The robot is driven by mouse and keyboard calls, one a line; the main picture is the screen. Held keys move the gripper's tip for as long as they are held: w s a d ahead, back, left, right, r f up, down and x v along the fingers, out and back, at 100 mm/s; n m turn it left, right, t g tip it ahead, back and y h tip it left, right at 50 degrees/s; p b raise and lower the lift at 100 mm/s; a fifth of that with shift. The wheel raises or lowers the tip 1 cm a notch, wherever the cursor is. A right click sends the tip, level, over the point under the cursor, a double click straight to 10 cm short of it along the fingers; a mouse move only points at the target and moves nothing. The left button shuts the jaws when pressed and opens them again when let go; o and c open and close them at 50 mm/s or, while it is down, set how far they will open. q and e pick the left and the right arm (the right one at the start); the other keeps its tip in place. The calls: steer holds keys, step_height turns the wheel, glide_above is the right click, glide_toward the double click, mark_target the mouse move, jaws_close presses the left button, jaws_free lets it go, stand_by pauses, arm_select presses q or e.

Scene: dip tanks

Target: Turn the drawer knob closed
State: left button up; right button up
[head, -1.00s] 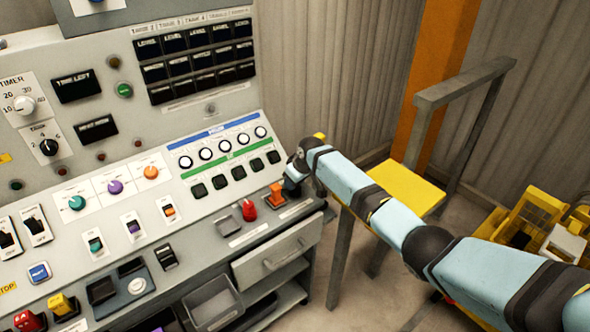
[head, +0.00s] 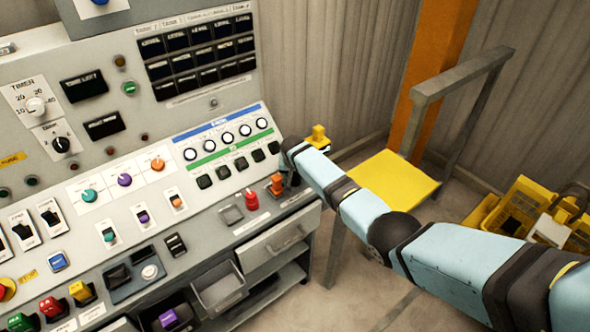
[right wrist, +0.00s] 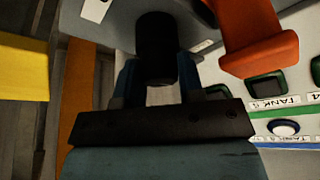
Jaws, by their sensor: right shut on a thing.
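A black cylindrical knob (right wrist: 157,48) stands between the fingers of my right gripper (right wrist: 158,72) in the right wrist view. The gripper is shut on this knob. In the head view my right gripper (head: 290,172) is at the right end of the grey control panel, just beside an orange lever (head: 276,185); the knob is mostly hidden there by my arm. The orange lever also shows close to the fingers in the right wrist view (right wrist: 258,42). A grey drawer (head: 280,243) with a bar handle sits below the panel. My left gripper is not in view.
A red knob (head: 251,199) stands left of the orange lever. Coloured knobs and switches cover the panel further left. An open grey bin (head: 218,288) is under the panel edge. A yellow platform (head: 395,180) with a grey rail stands behind my arm, with yellow crates (head: 525,207) further right.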

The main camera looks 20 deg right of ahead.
steer(key=shift+m, duration=0.5)
steer(key=o, duration=0.9)
steer(key=shift+s+a+r, duration=0.1)
steer(key=shift+r, duration=0.4)
steer(key=p+v, duration=0.1)
steer(key=v, duration=1.1)
steer(key=shift+a+r+p, duration=0.25)
steer(key=shift+r+p, duration=0.1)
steer(key=shift+r, duration=0.05)
